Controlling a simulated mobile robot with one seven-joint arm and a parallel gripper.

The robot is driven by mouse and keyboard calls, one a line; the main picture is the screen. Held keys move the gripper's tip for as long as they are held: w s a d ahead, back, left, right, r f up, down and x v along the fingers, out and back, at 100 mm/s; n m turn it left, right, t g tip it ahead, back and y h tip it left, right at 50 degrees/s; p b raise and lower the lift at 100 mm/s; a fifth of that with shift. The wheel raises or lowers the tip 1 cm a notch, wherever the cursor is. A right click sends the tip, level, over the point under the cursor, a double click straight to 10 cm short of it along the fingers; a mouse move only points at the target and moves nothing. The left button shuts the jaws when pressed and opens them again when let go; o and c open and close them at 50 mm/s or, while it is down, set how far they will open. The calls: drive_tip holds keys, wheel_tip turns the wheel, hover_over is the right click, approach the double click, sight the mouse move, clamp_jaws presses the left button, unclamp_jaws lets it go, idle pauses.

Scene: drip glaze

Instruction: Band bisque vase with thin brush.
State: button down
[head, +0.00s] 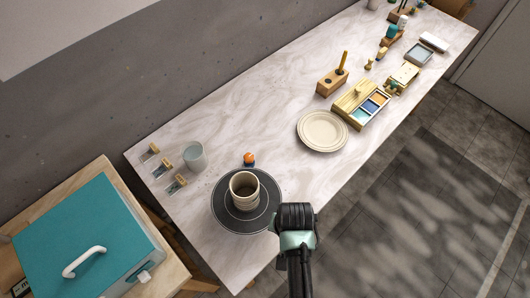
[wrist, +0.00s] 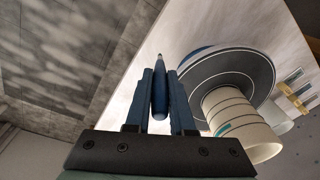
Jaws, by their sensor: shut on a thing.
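The bisque vase (head: 236,194) is cream and stands upright on a dark round banding wheel (head: 225,222) near the table's front left. In the wrist view the vase (wrist: 236,115) shows thin dark rings and a short teal mark (wrist: 222,129) on its side; the wheel (wrist: 256,66) is behind it. My gripper (wrist: 161,78) is shut on a slim blue brush (wrist: 160,92), its pointed tip beyond the fingers. The brush appears to the left of the vase, apart from it in the picture. In the head view my wrist is right of the wheel and hides the fingers and brush.
A pale cup (head: 194,157) and small tiles (head: 164,159) are at left. A cream plate (head: 322,131), a color box (head: 361,105) and a wooden brush block (head: 332,82) are farther right. Marble between is clear.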

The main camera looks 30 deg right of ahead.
drive_tip(key=shift+s+d+r, duration=0.1)
drive_tip(key=shift+s+r, duration=0.05)
drive_tip(key=shift+s, duration=0.3)
drive_tip(key=shift+w, duration=0.1)
drive_tip(key=shift+p, duration=0.4)
drive_tip(key=w+a+p, duration=0.1)
drive_tip(key=w+a, duration=0.4)
drive_tip(key=a, duration=0.8)
drive_tip(key=shift+a+p, duration=0.3)
drive_tip(key=shift+a, duration=0.1)
drive_tip(key=shift+w+d, duration=0.4)
